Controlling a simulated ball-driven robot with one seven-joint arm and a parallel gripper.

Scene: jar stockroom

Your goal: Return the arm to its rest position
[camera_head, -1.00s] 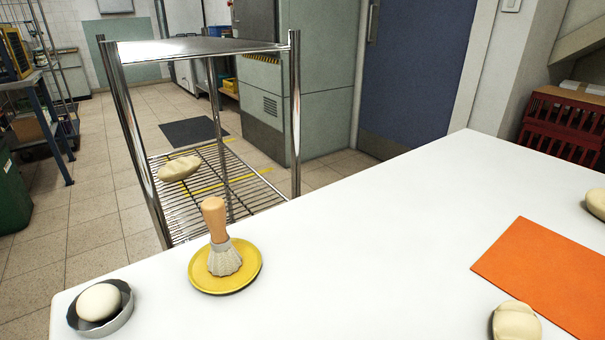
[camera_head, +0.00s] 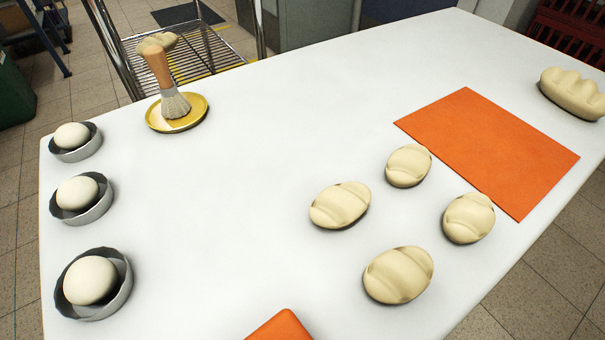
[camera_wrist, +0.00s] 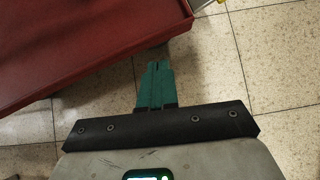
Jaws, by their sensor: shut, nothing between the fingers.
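My gripper (camera_wrist: 156,68) shows in the wrist view, its teal fingers together and empty. It points out over a tiled floor (camera_wrist: 275,60), beside a dark red surface with a raised edge (camera_wrist: 80,40). I cannot tell how high it is above the floor. My arm and gripper do not show in the head view.
A white table (camera_head: 240,170) holds several dough pieces (camera_head: 398,275), an orange mat (camera_head: 485,150), and a brush (camera_head: 160,75) upright on a yellow dish (camera_head: 190,120). Dough balls in metal tins (camera_head: 115,300) line the left edge. A wire rack (camera_head: 215,50) stands behind.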

